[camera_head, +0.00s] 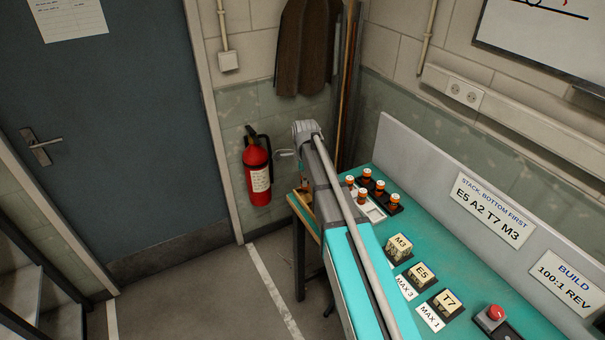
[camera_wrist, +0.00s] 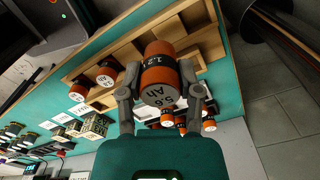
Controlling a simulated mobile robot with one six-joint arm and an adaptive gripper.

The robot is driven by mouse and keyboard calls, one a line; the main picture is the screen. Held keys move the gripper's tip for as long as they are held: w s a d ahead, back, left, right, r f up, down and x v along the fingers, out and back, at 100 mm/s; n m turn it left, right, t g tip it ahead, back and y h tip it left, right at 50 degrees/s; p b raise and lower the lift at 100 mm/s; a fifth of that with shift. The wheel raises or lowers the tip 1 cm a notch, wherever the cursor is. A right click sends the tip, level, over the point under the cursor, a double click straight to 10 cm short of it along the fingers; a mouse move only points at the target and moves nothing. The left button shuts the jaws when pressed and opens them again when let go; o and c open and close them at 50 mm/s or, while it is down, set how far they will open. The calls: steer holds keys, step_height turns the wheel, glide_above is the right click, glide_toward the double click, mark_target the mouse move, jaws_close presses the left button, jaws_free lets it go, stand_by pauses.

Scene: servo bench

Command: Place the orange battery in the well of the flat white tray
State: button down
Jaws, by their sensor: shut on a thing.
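My gripper (camera_wrist: 160,75) is shut on an orange battery (camera_wrist: 162,80) with a white-lettered dark label, one finger on each side, in the wrist view. In the head view my arm crosses the middle of the picture, and the gripper and held battery cannot be made out. The flat white tray (camera_head: 376,213) lies on the bench just right of my arm, partly hidden by it. Two orange batteries (camera_head: 362,196) stand at the tray's far side. An empty-looking well shows near its right end.
A dark rack (camera_head: 396,209) holds several orange batteries beside the tray. Lettered blocks M3 (camera_head: 398,247), E5 (camera_head: 421,274) and T7 (camera_head: 446,302) sit along the teal bench. A red button (camera_head: 495,312) is at the right. A wooden compartment tray (camera_wrist: 196,38) lies beneath the gripper.

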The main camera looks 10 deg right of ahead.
steer(key=s+r+p, duration=0.3)
steer(key=s+r, duration=0.1)
steer(key=s, duration=0.5)
steer(key=shift+d, duration=0.15)
stand_by(0.5)
